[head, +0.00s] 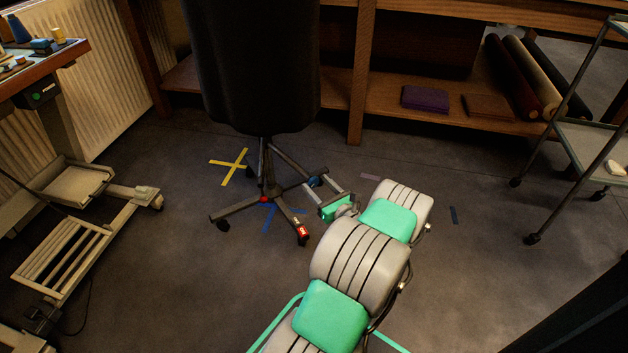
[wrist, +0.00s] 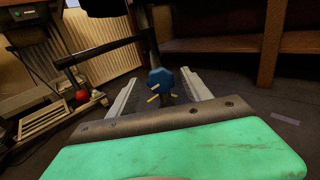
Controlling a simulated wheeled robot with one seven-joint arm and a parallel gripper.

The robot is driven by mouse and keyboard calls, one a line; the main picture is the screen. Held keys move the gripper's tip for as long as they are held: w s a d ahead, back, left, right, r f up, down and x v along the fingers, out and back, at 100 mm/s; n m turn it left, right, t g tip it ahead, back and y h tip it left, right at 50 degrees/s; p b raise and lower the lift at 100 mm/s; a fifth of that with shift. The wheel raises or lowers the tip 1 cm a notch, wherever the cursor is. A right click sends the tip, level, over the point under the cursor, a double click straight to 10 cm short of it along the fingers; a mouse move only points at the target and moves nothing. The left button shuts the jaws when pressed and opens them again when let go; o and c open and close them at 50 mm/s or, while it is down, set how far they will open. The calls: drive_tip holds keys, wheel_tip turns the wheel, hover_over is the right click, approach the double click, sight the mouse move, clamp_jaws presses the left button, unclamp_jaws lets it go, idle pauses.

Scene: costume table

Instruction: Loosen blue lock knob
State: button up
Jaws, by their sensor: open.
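A blue lock knob (head: 315,182) with yellow marks sits low on the dark wheeled stand (head: 268,180) under a large black form (head: 258,60). In the wrist view the blue knob (wrist: 160,80) appears between my two pale fingers, with a gap on each side. My gripper (head: 314,187) is open and reaches toward the knob from the lower right; its fingertips (wrist: 160,76) frame the knob. I cannot tell how deep the knob lies between the fingers. A red knob (head: 264,199) is on the stand to the left, also in the wrist view (wrist: 82,95).
A red labelled piece (head: 303,231) is on a stand leg. Yellow tape (head: 229,166) and blue tape (head: 270,220) mark the floor. A wooden shelf (head: 440,110) stands behind, a wheeled cart (head: 590,140) at right, and a pale frame (head: 60,255) at left. Open floor lies around the stand.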

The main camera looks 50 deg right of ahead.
drive_tip(key=shift+b+x, duration=0.3)
drive_tip(key=shift+x, duration=0.5)
drive_tip(key=shift+w+d, duration=0.2)
drive_tip(key=shift+w, duration=0.25)
drive_tip(key=shift+c, duration=0.6)
clamp_jaws()
